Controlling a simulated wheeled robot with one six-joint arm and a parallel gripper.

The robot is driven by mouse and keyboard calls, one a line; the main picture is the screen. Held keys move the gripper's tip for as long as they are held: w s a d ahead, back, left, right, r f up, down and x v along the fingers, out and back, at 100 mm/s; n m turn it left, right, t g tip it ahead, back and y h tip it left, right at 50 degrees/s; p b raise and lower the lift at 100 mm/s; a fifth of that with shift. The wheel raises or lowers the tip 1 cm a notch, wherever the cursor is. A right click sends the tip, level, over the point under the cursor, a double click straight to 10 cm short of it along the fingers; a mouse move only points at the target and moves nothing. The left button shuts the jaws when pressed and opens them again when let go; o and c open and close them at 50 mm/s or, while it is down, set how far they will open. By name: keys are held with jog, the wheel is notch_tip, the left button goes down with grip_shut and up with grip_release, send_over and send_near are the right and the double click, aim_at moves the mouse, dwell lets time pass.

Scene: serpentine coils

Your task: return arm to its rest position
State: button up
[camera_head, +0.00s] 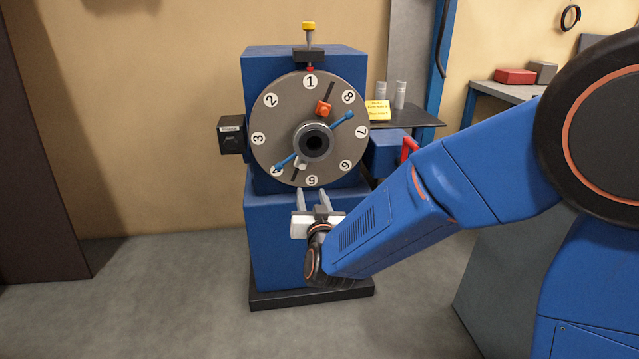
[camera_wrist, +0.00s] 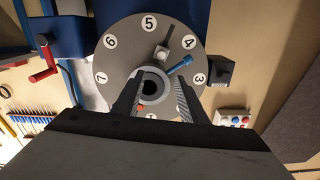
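My gripper (camera_head: 313,201) is in front of the blue machine, just below the numbered dial, with its two fingers pointing at the machine. The fingers are apart and nothing shows between them. In the wrist view my gripper (camera_wrist: 156,95) also shows open, its fingers framing the dial's dark centre hole. The grey dial (camera_head: 275,118) carries the numbers 1 to 8, with 1 at the top. A blue bar lies across it, with an orange block (camera_head: 323,108) and a white block (camera_head: 300,164) on its face. My blue arm reaches in from the right.
The blue machine (camera_head: 270,220) stands on a black base. A small black box (camera_head: 231,135) juts from its left side. A dark shelf (camera_head: 420,119) with white cylinders and a red handle (camera_head: 409,149) are at its right. A workbench (camera_head: 500,92) stands at the back right. The floor at left is clear.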

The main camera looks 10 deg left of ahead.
jog(key=s+d+r+g, duration=0.1)
jog(key=s+d+g, duration=0.2)
jog(key=d, duration=0.6)
jog(key=s+d+r+g, duration=0.2)
jog(key=s+d+g, duration=0.1)
jog(key=d, duration=0.7)
jog(key=s+d+f+m+g+h, duration=0.1)
jog(key=s+d+f+g+h, duration=0.1)
jog(key=s+d, duration=0.8)
jog(key=s+d+f+g+h, duration=0.2)
jog(key=s+d+g+h, duration=0.1)
jog(key=s+d, duration=0.8)
jog(key=s+g, duration=0.1)
jog(key=s, duration=0.4)
jog(key=shift+s+f+m+g, duration=0.3)
jog(key=shift+s+m, duration=0.1)
